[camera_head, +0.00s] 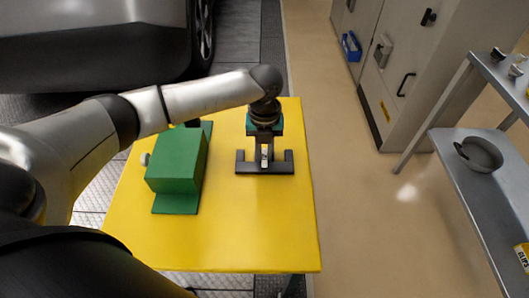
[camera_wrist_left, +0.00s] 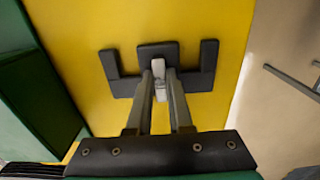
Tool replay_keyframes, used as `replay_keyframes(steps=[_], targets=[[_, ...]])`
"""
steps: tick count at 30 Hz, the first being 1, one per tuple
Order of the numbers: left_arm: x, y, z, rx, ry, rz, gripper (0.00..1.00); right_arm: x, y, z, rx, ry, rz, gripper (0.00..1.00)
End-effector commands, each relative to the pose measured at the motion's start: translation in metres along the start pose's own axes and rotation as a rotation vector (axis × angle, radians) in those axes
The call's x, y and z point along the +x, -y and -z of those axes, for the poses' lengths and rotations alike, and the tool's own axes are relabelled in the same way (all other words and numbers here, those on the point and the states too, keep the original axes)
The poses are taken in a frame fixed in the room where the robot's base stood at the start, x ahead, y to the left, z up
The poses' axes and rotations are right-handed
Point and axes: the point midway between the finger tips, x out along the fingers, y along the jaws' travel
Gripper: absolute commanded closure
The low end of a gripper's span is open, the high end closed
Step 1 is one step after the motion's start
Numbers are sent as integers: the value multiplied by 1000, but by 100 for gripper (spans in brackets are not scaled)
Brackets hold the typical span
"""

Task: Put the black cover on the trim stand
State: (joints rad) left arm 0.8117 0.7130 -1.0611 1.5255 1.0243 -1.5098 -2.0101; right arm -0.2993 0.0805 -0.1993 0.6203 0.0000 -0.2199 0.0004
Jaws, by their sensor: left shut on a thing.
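The black cover (camera_head: 280,167) is a flat dark piece with several prongs, over the far right part of the yellow table; it also shows in the left wrist view (camera_wrist_left: 200,78). A light grey grip (camera_wrist_left: 159,80) stands up from its middle. My left gripper (camera_head: 265,154) points down at the cover, and its fingers (camera_wrist_left: 160,76) are shut on the grey grip. I cannot tell whether the cover touches the table. No part is clearly recognisable as the trim stand; the green block (camera_head: 177,160) on a green base may be it. My right gripper is out of view.
The yellow table (camera_head: 255,235) is bare in front of the cover. A grey shelf (camera_head: 465,205) with a pan (camera_head: 480,155) stands at the right. A grey cabinet (camera_head: 405,60) is behind, and a car (camera_head: 90,40) is at the upper left.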

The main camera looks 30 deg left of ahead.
Motion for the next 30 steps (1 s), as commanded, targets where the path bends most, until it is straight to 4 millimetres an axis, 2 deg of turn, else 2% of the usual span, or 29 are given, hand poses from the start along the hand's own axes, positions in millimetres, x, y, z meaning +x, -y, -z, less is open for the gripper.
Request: replay_keyframes(steps=[9,10,17,26,30], targets=[[2,0,-1,-1,1,1,100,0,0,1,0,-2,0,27],[1,0,-1,-1,2,1,78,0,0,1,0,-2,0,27],[1,0,-1,-1,2,1,52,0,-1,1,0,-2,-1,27],[-2,0,-1,0,3,1,51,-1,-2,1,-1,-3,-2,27],[-19,0,-2,-1,5,3,51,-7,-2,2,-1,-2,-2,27]])
